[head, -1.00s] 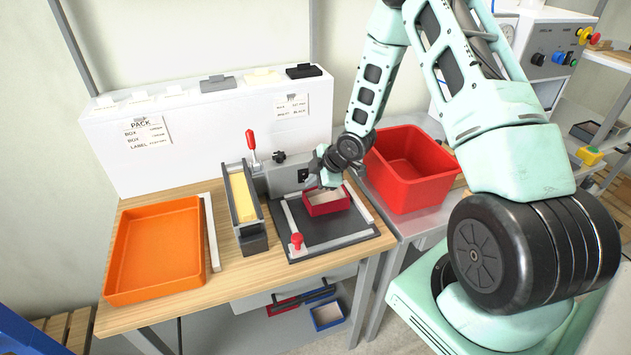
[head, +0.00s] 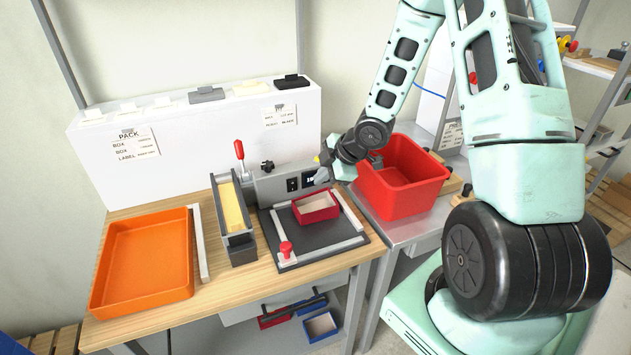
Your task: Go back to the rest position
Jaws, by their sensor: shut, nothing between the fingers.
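My gripper (head: 321,169) is at the end of my bent arm. It hangs above the back right of the black former plate (head: 326,242), apart from the red box below it. It is shut and holds nothing; its fingertips are small in this view. The small red box (head: 317,207) with a pale inside sits open and upright on the plate, between light guide strips.
A red bin (head: 402,178) stands right of the plate, close to my gripper and forearm. An orange tray (head: 146,262) lies at the left. A red-handled lever (head: 239,150) rises behind the plate beside a narrow yellow-filled holder (head: 232,208). A white panel stands behind.

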